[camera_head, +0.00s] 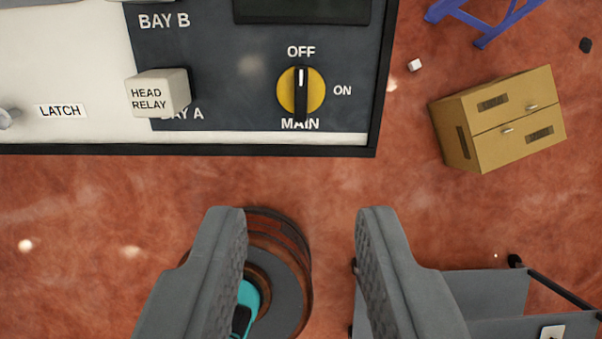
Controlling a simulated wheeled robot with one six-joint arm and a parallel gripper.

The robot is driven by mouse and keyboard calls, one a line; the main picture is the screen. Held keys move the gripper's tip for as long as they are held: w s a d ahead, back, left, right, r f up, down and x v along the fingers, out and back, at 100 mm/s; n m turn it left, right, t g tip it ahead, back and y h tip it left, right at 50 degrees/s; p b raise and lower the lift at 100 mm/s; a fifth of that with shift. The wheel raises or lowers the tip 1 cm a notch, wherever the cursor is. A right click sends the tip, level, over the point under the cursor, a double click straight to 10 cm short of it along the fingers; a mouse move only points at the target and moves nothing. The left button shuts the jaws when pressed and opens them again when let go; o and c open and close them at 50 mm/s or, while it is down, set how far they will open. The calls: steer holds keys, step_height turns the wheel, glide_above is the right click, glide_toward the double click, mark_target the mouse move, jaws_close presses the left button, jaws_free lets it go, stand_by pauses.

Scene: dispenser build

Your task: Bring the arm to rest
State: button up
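My gripper (300,222) is open, with its two grey fingers wide apart at the bottom of the view. Nothing is between the fingertips but the reddish floor and part of a round item below. Ahead of the fingers is a dark control panel (230,75) with a white border. On it is a yellow and black MAIN knob (301,93), its white mark pointing to OFF. A white block labelled HEAD RELAY (159,94) sits at BAY A. The fingers are apart from the panel.
A round brown drum-like item (290,262) with a teal object (248,298) is partly hidden by the left finger. A grey cart (490,290) is at lower right. Open floor lies between.

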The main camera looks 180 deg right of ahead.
steer(key=s+a+f+t+h, duration=0.1)
steer(key=s+a+f+t, duration=0.45)
steer(key=s+a, duration=0.4)
steer(key=s+a+f+t, duration=0.4)
steer(key=s+a+f, duration=0.35)
steer(key=s, duration=0.25)
steer(key=s+a+f+t, duration=0.3)
steer(key=s+a+f, duration=0.1)
steer(key=s+f, duration=0.5)
steer(key=shift+f+m+y, duration=0.25)
steer(key=shift+m+y, duration=0.05)
steer(key=shift+y, duration=0.1)
steer(key=shift+w+d+t, duration=0.1)
steer(key=shift+t, duration=0.15)
